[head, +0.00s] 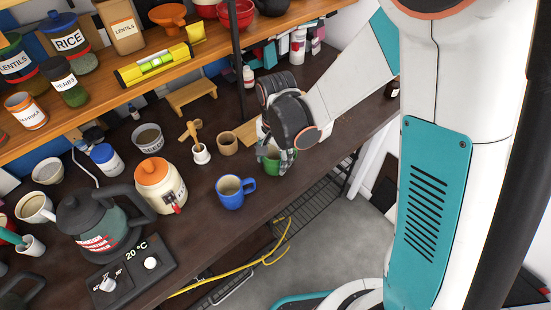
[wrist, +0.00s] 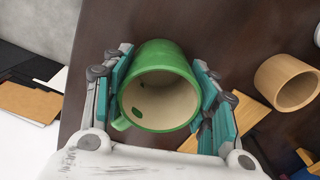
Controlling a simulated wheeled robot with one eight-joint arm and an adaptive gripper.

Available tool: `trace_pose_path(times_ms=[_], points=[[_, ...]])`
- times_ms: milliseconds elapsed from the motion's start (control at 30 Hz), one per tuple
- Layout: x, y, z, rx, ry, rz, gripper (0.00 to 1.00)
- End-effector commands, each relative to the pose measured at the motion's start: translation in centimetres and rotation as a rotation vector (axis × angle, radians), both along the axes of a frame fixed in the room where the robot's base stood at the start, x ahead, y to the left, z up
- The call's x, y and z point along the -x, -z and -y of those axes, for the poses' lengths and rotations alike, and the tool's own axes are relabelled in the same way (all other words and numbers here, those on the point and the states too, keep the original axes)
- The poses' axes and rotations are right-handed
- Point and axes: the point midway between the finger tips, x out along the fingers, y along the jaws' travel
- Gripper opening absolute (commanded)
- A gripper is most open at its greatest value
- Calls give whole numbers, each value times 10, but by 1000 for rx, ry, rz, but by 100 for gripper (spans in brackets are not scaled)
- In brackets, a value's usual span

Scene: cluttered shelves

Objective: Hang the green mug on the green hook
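The green mug (wrist: 160,57) is between the two teal-padded fingers of my gripper (wrist: 163,72) in the wrist view. I look into its open top, and its handle (wrist: 121,124) points to the lower left. The pads lie close along both sides of the mug; whether they press on it is not clear. In the head view the mug (head: 280,162) is at the counter's front edge, partly hidden by my gripper (head: 281,150). It looks upright and at counter height. I cannot make out a green hook in either view.
A blue mug (head: 231,193) stands left of the green mug. A kettle (head: 95,222) and a lidded canister (head: 160,187) stand farther left. A shelf of jars and a dark post (head: 238,70) rise behind.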

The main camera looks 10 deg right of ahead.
Motion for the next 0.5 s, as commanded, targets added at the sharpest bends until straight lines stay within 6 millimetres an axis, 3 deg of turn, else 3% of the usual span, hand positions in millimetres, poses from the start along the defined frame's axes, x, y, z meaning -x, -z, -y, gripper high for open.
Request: trace_pose_path(times_ms=[500], points=[[0, -8, 0, 0, 0, 0, 25]])
